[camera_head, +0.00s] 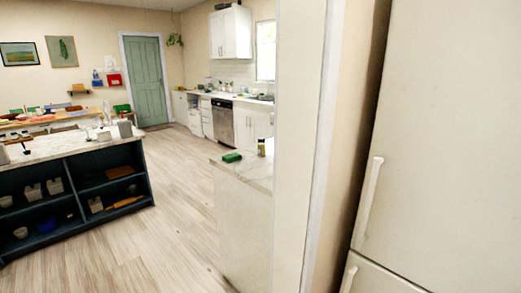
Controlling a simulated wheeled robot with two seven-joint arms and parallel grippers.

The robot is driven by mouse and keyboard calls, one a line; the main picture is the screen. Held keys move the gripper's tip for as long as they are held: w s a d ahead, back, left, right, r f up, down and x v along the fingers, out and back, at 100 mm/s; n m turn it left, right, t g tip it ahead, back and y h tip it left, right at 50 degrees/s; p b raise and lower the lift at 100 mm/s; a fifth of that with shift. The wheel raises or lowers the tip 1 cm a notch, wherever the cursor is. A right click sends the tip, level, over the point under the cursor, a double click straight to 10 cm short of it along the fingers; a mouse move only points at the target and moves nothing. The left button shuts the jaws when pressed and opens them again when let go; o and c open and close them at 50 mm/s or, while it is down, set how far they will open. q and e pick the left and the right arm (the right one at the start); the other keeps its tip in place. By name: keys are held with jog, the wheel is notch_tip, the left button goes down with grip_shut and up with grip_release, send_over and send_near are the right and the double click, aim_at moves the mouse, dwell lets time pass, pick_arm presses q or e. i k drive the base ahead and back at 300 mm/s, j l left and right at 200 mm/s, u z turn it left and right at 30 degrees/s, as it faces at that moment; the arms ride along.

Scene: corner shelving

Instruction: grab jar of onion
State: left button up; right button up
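A small dark jar-like container (261,147) with a yellowish lower part stands upright on the pale marble counter (245,170), close to the wall edge at the middle of the head view. It is too small to read, so I cannot tell if it is the jar of onion. A green object (232,157) lies on the same counter to its left. Neither of my grippers shows in the head view.
A tall white fridge (445,130) and a wall end (300,130) fill the right side. A dark blue shelved island (75,190) with several items stands at left. Open wooden floor (165,220) lies between island and counter. A green door (147,80) is at the back.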

aim_at(262, 144)
jog(key=i+j+z, duration=0.75)
jog(key=j, duration=0.25)
jog(key=i+j+z, duration=0.2)
jog(key=i+j, duration=0.15)
jog(key=i+j+z, duration=0.25)
jog(key=j, duration=0.25)
jog(key=j+z, duration=0.25)
jog(key=j, duration=0.25)
jog(key=i+j+z, duration=0.25)
jog(key=j, duration=0.25)
jog(key=j+z, duration=0.25)
jog(key=j, duration=0.25)
